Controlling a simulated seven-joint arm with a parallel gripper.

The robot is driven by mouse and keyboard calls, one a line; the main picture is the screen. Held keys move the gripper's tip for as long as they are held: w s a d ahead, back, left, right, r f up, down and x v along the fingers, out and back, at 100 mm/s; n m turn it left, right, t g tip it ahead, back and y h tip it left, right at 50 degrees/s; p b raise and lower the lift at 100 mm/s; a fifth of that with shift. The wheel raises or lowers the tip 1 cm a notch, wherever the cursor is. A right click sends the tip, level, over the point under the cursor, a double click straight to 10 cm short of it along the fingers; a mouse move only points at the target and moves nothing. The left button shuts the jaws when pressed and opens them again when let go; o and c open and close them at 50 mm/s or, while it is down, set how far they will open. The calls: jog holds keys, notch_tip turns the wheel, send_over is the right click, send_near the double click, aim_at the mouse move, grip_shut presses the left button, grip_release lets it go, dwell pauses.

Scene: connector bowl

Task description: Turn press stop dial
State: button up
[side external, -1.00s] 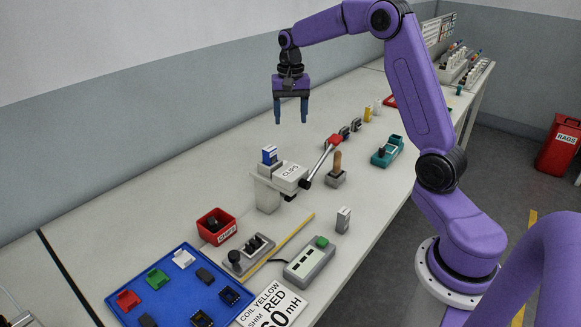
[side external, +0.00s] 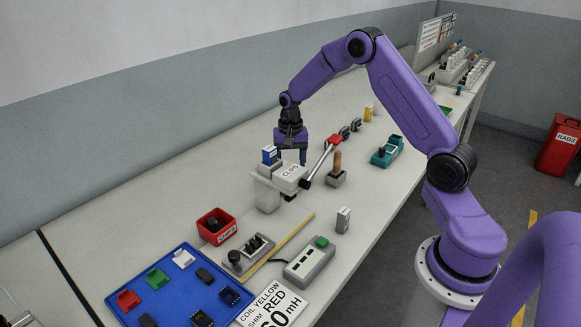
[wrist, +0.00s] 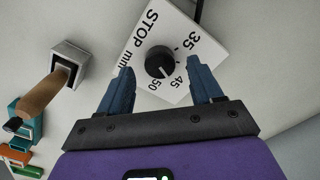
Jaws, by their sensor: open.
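The stop dial is a round black knob (wrist: 160,62) with a pale pointer line, on a white plate (wrist: 139,38) lettered "STOP mm" with numbers such as 35, 45 and 50. The pointer line aims toward the 50 side in the wrist view. My gripper (wrist: 161,70) is open and empty, with one blue finger on each side of the knob in that picture. Whether the fingers are down level with the knob I cannot tell.
A wooden handle (side external: 337,160) on a grey base stands close to the right, also in the wrist view (wrist: 42,98). A teal device (side external: 387,151) sits farther right.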

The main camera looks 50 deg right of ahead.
jog(key=shift+f, duration=0.95)
jog(key=c, duration=1.1)
jog(key=shift+o, duration=0.2)
jog(key=shift+n, duration=0.3)
jog(key=n, duration=0.3)
jog(key=shift+n, duration=2.5)
